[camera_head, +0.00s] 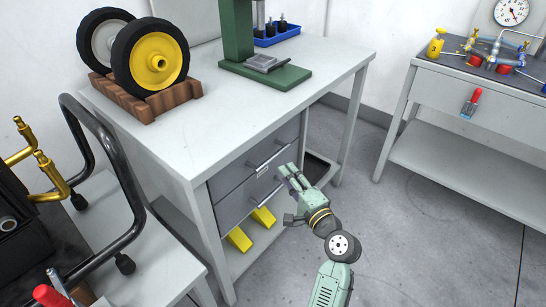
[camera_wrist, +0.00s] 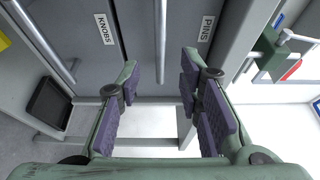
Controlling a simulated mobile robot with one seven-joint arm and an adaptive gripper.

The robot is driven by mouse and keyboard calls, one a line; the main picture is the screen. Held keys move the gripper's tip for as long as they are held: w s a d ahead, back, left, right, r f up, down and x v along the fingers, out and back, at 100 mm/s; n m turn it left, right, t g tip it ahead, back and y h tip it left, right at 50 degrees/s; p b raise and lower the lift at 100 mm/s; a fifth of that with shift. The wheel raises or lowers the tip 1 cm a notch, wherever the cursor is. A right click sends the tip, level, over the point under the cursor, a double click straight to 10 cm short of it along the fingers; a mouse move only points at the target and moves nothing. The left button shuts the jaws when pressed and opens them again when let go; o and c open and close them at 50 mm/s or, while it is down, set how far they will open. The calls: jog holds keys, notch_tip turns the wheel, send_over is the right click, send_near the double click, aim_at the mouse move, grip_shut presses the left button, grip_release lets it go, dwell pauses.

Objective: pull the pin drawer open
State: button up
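The pin drawer is the upper grey drawer (camera_head: 232,180) under the workbench top; it looks closed. In the wrist view its PINS label (camera_wrist: 207,28) is at the upper right, and its long bar handle (camera_wrist: 161,40) runs between my two fingers as seen. The handle also shows in the head view (camera_head: 264,163). My gripper (camera_head: 285,172) is in front of the drawers, and in the wrist view my gripper (camera_wrist: 161,82) is open with purple pads. The fingers look apart from the bar; depth to it is hard to tell.
The KNOBS drawer (camera_wrist: 85,35) lies below, with its own bar handle (camera_wrist: 42,42). Two yellow pieces (camera_head: 252,227) lie on the lower shelf. Wheels on a wooden rack (camera_head: 150,97) and a green press (camera_head: 236,40) stand on the bench. Open floor (camera_head: 420,230) lies to the right.

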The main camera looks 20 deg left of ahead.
aim_at(274, 159)
jog(key=p+x, duration=0.2)
jog(key=x, duration=0.7)
jog(key=shift+w+a, duration=0.15)
jog(key=shift+w, duration=0.1)
grip_shut()
dwell(0.5)
